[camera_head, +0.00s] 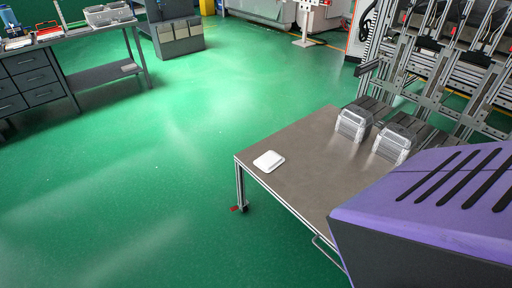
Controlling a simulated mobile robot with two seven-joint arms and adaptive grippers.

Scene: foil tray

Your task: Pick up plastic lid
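A small white flat piece with rounded corners (268,161), which looks like the plastic lid, lies near the far left corner of a grey-brown table (300,150). Two clear or silvery containers (352,123) (392,145) stand side by side at the table's back right edge. Whether they are foil trays or have covers on them is too small to tell. Neither of my grippers is in view, and nothing touches the white piece.
A purple and dark grey slotted casing fills the lower right and hides part of the table. Metal frames (430,70) stand behind the containers. A workbench with drawers (35,80) is at the upper left. The green floor (130,190) is open on the left.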

